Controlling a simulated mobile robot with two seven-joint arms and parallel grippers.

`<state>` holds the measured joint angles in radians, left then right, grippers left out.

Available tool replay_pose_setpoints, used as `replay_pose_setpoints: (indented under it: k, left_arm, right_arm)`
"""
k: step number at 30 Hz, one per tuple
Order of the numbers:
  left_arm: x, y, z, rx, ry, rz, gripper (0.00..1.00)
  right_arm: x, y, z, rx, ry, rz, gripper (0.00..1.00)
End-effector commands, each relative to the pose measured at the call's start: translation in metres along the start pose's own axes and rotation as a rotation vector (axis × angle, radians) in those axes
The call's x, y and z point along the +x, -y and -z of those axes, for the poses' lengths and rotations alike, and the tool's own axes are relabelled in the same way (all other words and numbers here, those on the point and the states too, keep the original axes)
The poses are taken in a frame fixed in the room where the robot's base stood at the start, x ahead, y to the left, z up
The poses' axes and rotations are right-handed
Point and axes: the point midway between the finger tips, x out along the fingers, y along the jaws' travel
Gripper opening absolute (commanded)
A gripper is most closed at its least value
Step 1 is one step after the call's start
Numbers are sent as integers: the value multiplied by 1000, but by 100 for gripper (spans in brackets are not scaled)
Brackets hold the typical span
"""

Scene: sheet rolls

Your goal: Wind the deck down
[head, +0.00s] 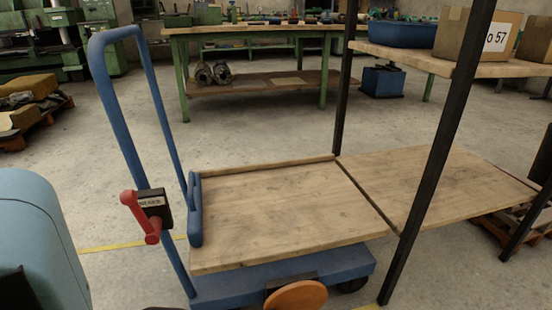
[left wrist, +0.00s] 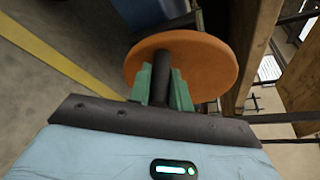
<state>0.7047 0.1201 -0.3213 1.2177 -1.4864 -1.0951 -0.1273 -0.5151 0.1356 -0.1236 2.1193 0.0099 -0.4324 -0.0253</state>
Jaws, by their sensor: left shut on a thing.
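The cart has a blue frame (head: 300,272) and a wooden deck (head: 275,212), which lies flat above the frame. An orange disc (head: 296,297) is at the cart's near side, cut by the bottom edge. In the left wrist view the orange disc (left wrist: 190,65) has a dark stem (left wrist: 160,84). My left gripper (left wrist: 165,92) has its green fingers on either side of that stem, shut on it. The left fingers do not show in the head view. A red lever (head: 141,217) sits on a dark labelled box on the blue push handle (head: 97,50). My right gripper is not in view.
A wooden shelf (head: 430,185) between dark posts (head: 440,150) adjoins the deck's right side across a narrow dark gap. Open floor lies behind the cart.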

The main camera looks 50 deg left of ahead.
Motion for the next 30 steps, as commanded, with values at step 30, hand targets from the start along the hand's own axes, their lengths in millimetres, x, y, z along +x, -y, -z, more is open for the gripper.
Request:
replay_pose_setpoints:
  k: [30]
  left_arm:
    - [-5,43,-10,524,0,-216,0]
  right_arm:
    - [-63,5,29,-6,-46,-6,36]
